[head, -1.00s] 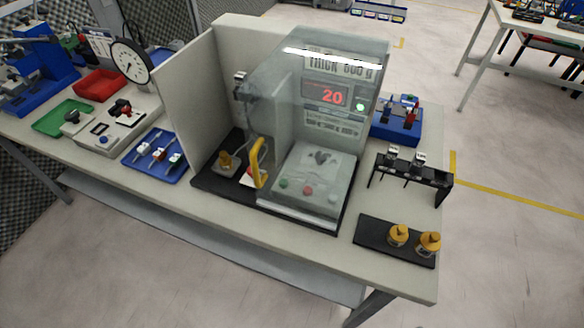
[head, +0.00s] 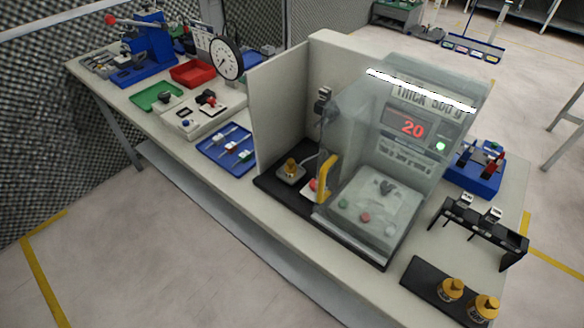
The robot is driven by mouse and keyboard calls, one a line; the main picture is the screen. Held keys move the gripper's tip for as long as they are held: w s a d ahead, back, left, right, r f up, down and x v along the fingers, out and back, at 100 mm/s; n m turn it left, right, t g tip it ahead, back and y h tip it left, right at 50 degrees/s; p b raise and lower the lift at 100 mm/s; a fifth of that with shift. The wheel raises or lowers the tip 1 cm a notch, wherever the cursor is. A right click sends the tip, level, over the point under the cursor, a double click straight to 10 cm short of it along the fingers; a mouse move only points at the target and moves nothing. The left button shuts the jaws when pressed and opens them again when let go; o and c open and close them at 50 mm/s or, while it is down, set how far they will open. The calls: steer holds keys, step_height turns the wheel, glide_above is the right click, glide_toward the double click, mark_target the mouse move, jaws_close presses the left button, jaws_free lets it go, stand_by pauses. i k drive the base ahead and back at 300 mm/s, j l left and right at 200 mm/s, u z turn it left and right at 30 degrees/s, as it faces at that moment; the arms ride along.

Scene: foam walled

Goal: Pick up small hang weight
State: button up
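Two brass-coloured weights stand on a black mat (head: 428,281) at the front right of the table. The left weight (head: 450,289) looks slightly smaller than the right weight (head: 485,307), which is near the lower right edge of the view. Another small brass-coloured piece (head: 291,168) sits on a plate on the black base beside the clear-cased machine. I cannot tell which of these the task names. My gripper is not in view.
The clear-cased machine (head: 390,150) shows a red 20 and stands beside pale walls (head: 280,115). A black rack (head: 480,225) stands behind the mat. Blue (head: 225,150), green (head: 158,97) and red (head: 193,72) trays lie on the left. Floor in front is clear.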

mark_target(290, 169)
steer(key=i+j, duration=0.1)
steer(key=j, duration=0.7)
steer(key=i+j, duration=0.15)
steer(key=j, duration=0.25)
steer(key=z, duration=0.05)
